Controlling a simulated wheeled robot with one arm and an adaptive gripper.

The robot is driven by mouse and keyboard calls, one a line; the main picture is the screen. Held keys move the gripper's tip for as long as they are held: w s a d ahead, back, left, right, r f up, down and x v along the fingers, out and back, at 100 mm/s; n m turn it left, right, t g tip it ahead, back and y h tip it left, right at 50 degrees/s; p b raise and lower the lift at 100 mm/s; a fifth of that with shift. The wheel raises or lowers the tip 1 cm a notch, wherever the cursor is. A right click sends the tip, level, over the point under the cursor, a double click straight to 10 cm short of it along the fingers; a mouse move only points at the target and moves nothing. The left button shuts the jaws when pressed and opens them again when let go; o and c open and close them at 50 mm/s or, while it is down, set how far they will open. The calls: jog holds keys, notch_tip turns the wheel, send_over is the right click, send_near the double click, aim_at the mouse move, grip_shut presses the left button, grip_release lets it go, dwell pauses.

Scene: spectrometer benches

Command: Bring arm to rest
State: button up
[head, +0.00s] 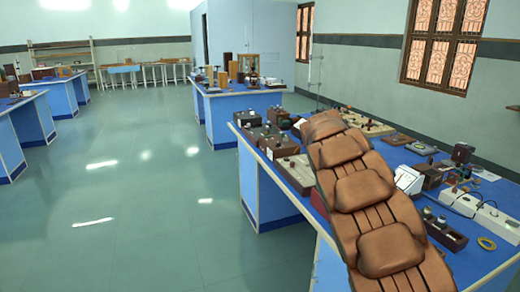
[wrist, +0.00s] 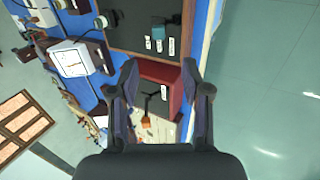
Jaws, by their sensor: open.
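My gripper (wrist: 160,64) shows in the wrist view with its two dark fingers spread apart. Nothing is held between them. It points down at a blue-topped bench, and a red box (wrist: 174,88) shows in the gap between the fingers. I cannot tell the exact height of the fingertips above the box. In the head view the gripper cannot be made out.
The near blue bench (head: 481,262) carries several instruments, including a white meter (head: 408,179), which also shows in the wrist view (wrist: 75,58). A dark panel (wrist: 127,30) lies beside the red box. Another blue bench (head: 222,127) stands behind. Open floor (head: 150,210) lies left.

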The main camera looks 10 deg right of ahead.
jog(key=s+a+r+m+g+y, duration=0.1)
jog(key=s+a+r, duration=0.15)
jog(key=s, duration=0.65)
jog(key=s+a+r+m+y, duration=0.1)
jog(key=s+a+r+m, duration=0.15)
jog(key=s, duration=0.65)
jog(key=s+a+f+y, duration=0.1)
jog(key=s+a, duration=0.3)
jog(key=s, duration=0.5)
jog(key=s+a+f+g+y+p, duration=0.1)
jog(key=s+a+f, duration=0.2)
jog(key=s, duration=0.6)
jog(key=s+a+f+g+y, duration=0.1)
jog(key=s+a+f, duration=0.2)
jog(key=s+a, duration=0.4)
jog(key=s+n, duration=0.1)
jog(key=s, duration=0.1)
jog(key=shift+s+a+y+p, duration=0.15)
jog(key=shift+s+y+p, duration=0.15)
jog(key=shift+p, duration=0.05)
jog(key=shift+f, duration=0.1)
dwell(3.0)
